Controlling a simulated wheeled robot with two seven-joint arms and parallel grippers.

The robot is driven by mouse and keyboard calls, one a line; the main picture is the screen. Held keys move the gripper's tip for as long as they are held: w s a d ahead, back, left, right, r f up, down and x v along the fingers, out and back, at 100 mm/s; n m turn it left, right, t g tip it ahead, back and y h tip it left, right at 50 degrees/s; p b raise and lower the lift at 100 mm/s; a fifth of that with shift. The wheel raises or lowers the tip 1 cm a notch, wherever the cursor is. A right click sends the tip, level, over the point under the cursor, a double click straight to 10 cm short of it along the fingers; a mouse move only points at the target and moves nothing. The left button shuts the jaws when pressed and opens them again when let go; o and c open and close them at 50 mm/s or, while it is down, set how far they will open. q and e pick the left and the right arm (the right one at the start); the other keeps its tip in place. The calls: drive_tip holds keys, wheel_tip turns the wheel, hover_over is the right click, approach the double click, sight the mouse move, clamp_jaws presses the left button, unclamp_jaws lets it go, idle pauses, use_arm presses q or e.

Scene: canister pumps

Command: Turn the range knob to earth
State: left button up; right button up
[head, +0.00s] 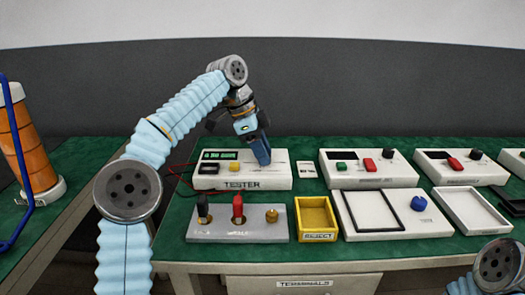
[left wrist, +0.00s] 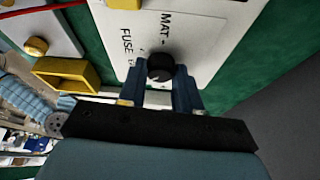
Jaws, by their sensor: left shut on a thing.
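The tester (head: 215,183) is a white box on the green bench mat, with a dark display and a yellow button on its left part. My left gripper (head: 262,158) reaches down onto its right part and hides the range knob in the head view. In the left wrist view the black knob (left wrist: 160,66) sits between the two blue fingers of my left gripper (left wrist: 160,82), which is shut on it. Labels MAT and FUSE and part of one starting with E show around the knob. The knob's pointer cannot be made out. My right gripper is out of view.
In front of the tester stand a grey terminal block (head: 240,236) with black, red and brass posts and a yellow reject tray (head: 316,202). Red leads (head: 178,172) run at the tester's left. More white instruments (head: 334,178) stand to the right.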

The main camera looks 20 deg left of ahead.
use_arm(q)
drive_tip(key=shift+m+g, duration=0.3)
drive_tip(key=shift+m, duration=0.5)
drive_tip(key=o, duration=1)
drive_tip(key=shift+o, duration=0.2)
drive_tip(key=shift+r, duration=0.15)
drive_tip(key=shift+w+r, duration=0.15)
drive_tip(key=shift+r, duration=0.15)
drive_tip(key=s+d+r+b, duration=0.2)
drive_tip(key=s+d+r, duration=0.2)
drive_tip(key=s+r, duration=0.8)
drive_tip(key=shift+s, duration=0.85)
